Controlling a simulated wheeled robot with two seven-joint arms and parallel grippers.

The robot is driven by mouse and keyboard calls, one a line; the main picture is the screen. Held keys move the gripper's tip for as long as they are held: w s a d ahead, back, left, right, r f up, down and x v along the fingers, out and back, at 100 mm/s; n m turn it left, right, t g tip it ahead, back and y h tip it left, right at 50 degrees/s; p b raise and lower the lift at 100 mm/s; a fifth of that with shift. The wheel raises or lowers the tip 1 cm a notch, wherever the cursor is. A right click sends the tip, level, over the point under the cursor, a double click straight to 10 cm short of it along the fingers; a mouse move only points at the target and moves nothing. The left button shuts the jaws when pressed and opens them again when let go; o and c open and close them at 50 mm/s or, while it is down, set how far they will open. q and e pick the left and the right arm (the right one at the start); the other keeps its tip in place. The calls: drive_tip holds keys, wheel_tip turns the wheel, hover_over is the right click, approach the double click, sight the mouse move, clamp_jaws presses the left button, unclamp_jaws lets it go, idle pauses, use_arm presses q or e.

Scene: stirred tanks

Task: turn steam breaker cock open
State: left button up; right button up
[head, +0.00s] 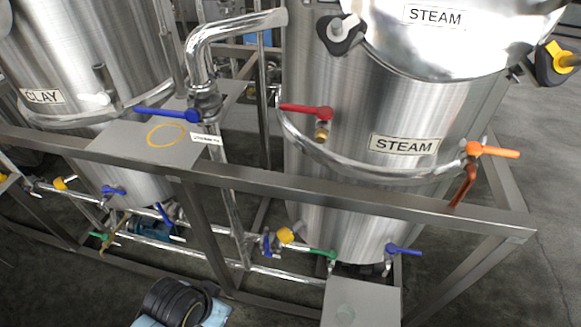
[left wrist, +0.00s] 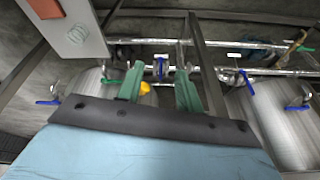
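The steel tank labelled STEAM (head: 403,145) stands at the right of the head view. A red-handled cock (head: 306,110) with a brass outlet is on its front, handle pointing left. An orange-handled cock (head: 495,151) is at its right side, handle pointing right. Low down are a green lever (head: 322,253) and a blue lever (head: 403,250). No readable label says which is the breaker cock. My left gripper (left wrist: 159,88) has its two green fingers spread with nothing held; beyond them are a blue lever (left wrist: 160,68) and a yellow handle (left wrist: 145,88). My right gripper is not in view.
A metal frame rail (head: 330,196) crosses in front of the tanks. A CLAY tank (head: 75,60) stands at left. A blue lever (head: 165,113) sits on the bent pipe (head: 205,45). A grey box (head: 362,298) stands low in front. Lower pipes carry several levers. Floor at right is clear.

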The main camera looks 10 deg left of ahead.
use_arm(q)
drive_tip(key=w+r+m+t, duration=0.2)
drive_tip(key=w+r, duration=0.2)
drive_tip(key=r, duration=0.4)
drive_tip(key=m+t+h, duration=0.6)
drive_tip(key=m+t, duration=0.3)
drive_tip(key=m, duration=0.8)
approach(296, 110)
drive_tip(key=p+x, duration=0.1)
drive_tip(key=x, duration=1)
drive_tip(key=shift+c, duration=0.2)
clamp_jaws()
